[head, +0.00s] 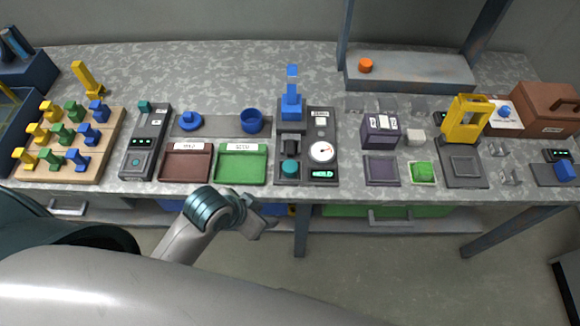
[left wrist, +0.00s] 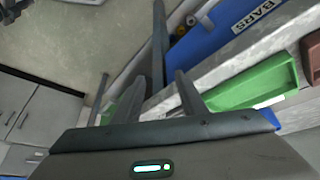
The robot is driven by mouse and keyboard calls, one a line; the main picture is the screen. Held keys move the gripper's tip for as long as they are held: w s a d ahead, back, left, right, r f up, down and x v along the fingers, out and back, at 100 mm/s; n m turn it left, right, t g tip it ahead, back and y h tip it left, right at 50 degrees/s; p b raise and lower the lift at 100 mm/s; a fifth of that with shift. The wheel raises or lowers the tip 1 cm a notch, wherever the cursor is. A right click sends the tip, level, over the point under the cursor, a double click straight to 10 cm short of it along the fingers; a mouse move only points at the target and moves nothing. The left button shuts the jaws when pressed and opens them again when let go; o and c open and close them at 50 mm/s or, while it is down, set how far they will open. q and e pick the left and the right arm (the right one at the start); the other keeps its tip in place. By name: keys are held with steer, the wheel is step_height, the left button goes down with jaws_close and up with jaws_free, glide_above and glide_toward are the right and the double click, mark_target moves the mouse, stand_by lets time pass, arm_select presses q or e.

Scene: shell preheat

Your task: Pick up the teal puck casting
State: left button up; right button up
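A small round teal piece (head: 290,168) sits on the dark base at the front left of the gauge station. A second small teal piece (head: 145,106) is on top of the grey device at the left. I cannot tell for certain which is the puck casting. My left gripper (head: 262,226) is below and in front of the table's front edge, apart from both. In the left wrist view its two fingers (left wrist: 160,98) stand apart with nothing between them. Neither teal piece can be made out in that view. My right gripper is not in view.
A brown tray (head: 187,178) and a green tray (head: 241,178) lie near the front edge. The blue press (head: 291,105) and a dial gauge (head: 321,151) stand close to the round teal piece. A blue BARS bin (left wrist: 235,30) is below the table.

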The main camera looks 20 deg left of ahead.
arm_select(q)
steer(key=w+d+r+m+g+h, duration=0.1)
steer(key=w+d+r+m+h, duration=0.25)
steer(key=w+r+m, duration=0.5)
steer(key=w+a+r+m+g+y, duration=0.1)
steer(key=w+a+r, duration=0.3)
steer(key=a+r, duration=0.4)
step_height(320, 180, up, 3)
steer(key=shift+a+g+y, duration=0.25)
steer(key=shift+g+y, duration=0.2)
steer(key=shift+g, duration=0.25)
steer(key=shift+w+d+f, duration=0.1)
steer(key=shift+f, duration=0.05)
steer(key=p, duration=0.4)
glide_toward(290, 169)
steer(key=shift+w+f, duration=0.3)
steer(key=shift+f, duration=0.25)
steer(key=shift+w+f, duration=0.25)
steer(key=shift+f, duration=0.35)
steer(key=shift+d+f, duration=0.15)
steer(key=shift+f, duration=0.3)
